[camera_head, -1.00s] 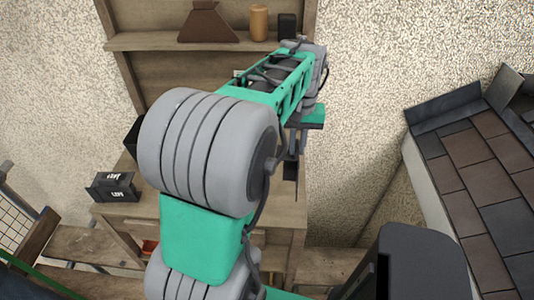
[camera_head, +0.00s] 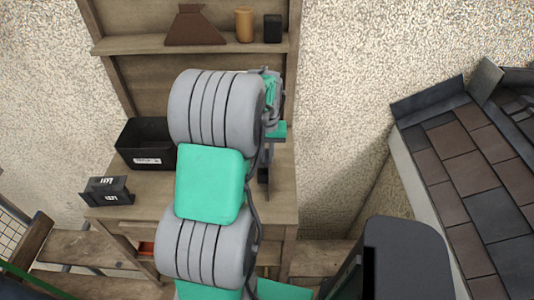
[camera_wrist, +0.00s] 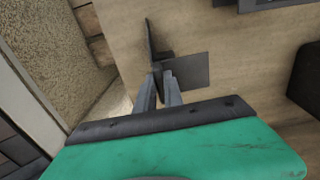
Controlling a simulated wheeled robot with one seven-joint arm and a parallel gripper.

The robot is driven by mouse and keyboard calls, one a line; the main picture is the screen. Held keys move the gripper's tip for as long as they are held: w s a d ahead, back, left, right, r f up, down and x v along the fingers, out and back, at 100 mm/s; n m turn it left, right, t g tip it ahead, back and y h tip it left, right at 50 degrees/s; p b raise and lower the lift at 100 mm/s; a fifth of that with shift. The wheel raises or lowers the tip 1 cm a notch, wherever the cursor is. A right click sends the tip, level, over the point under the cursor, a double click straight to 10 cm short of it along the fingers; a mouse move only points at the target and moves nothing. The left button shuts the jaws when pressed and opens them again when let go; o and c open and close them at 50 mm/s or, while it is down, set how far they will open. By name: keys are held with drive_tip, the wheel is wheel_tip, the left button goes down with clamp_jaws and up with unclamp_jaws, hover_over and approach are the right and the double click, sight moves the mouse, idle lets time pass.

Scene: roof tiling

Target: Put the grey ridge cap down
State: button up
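The grey ridge cap (camera_wrist: 186,71) is an angled piece with one flat plate and one plate seen nearly edge-on. In the wrist view it sits at the tips of my gripper (camera_wrist: 158,73), whose fingers close together on it. The wooden workbench (camera_wrist: 225,50) lies behind the cap; whether the cap touches it I cannot tell. In the head view the cap (camera_head: 265,181) shows as a narrow dark shape at the bench's right side, and my arm hides most of the gripper.
A black bin (camera_head: 145,140) and a dark labelled holder (camera_head: 107,191) stand on the bench's left. A shelf (camera_head: 130,44) above carries a brown hood-shaped piece (camera_head: 195,27), an orange-brown cylinder (camera_head: 244,25) and a dark container (camera_head: 273,29). A tiled roof (camera_head: 480,180) is at right.

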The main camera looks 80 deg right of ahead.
drive_tip(key=o, duration=0.5)
drive_tip(key=shift+c, duration=0.2)
wheel_tip(320, 180, up, 12)
drive_tip(key=b, duration=0.2)
drive_tip(key=w+a+r+n+t+h, duration=0.1)
drive_tip(key=w+a+n, duration=0.3)
drive_tip(key=w+a, duration=0.65)
drive_tip(key=w+a+r+n, duration=0.1)
drive_tip(key=w+a+n, duration=0.2)
drive_tip(key=w+a, duration=0.75)
drive_tip(key=w+a+f+n+t, duration=0.1)
drive_tip(key=a+n, duration=0.2)
drive_tip(key=a, duration=0.6)
drive_tip(key=w+a+f+n, duration=0.2)
drive_tip(key=a, duration=0.6)
drive_tip(key=w+a+f+n+t+y, duration=0.1)
drive_tip(key=a+n, duration=0.2)
drive_tip(key=a, duration=0.6)
drive_tip(key=shift+w+a+f+n+t, duration=0.15)
drive_tip(key=shift+a+f+n+t, duration=0.15)
drive_tip(key=shift+f, duration=0.05)
